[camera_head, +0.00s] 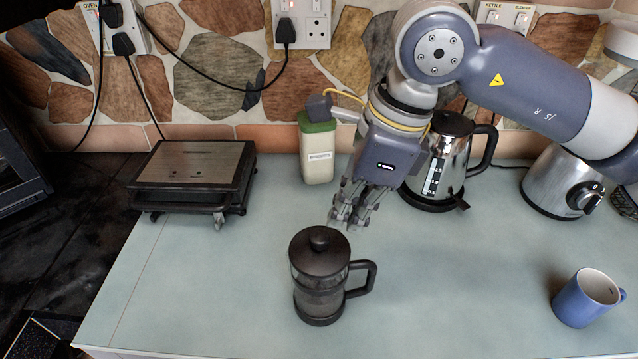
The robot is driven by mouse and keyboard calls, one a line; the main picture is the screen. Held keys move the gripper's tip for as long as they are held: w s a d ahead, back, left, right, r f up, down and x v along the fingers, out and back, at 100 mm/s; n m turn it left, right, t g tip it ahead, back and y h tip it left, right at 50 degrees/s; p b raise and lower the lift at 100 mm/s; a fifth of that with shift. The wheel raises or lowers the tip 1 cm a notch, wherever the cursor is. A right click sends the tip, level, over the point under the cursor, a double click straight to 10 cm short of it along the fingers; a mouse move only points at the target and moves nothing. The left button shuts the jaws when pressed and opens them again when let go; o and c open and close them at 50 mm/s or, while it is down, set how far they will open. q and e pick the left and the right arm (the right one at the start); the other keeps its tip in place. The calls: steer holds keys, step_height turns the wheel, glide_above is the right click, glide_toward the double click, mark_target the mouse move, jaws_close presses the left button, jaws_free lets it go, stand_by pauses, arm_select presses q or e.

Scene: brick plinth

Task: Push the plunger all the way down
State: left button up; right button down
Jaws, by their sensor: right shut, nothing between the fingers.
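A dark French press (320,285) stands upright on the pale blue-green counter, its handle pointing right. Its plunger knob (319,238) sits close on top of the lid, with little or no rod showing. My right gripper (347,222) comes down from the upper right. Its fingers are shut and empty, just behind and to the right of the lid, apart from the knob as far as I can see. My left gripper is not in view.
A flat grill (195,165) stands back left. A green-lidded canister (317,150) and a steel kettle (447,160) stand behind my right gripper. A blender base (556,180) and a blue mug (587,297) are at right. The counter (200,290) left of the press is clear.

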steer(key=v, duration=1.1)
steer(key=shift+d, duration=0.15)
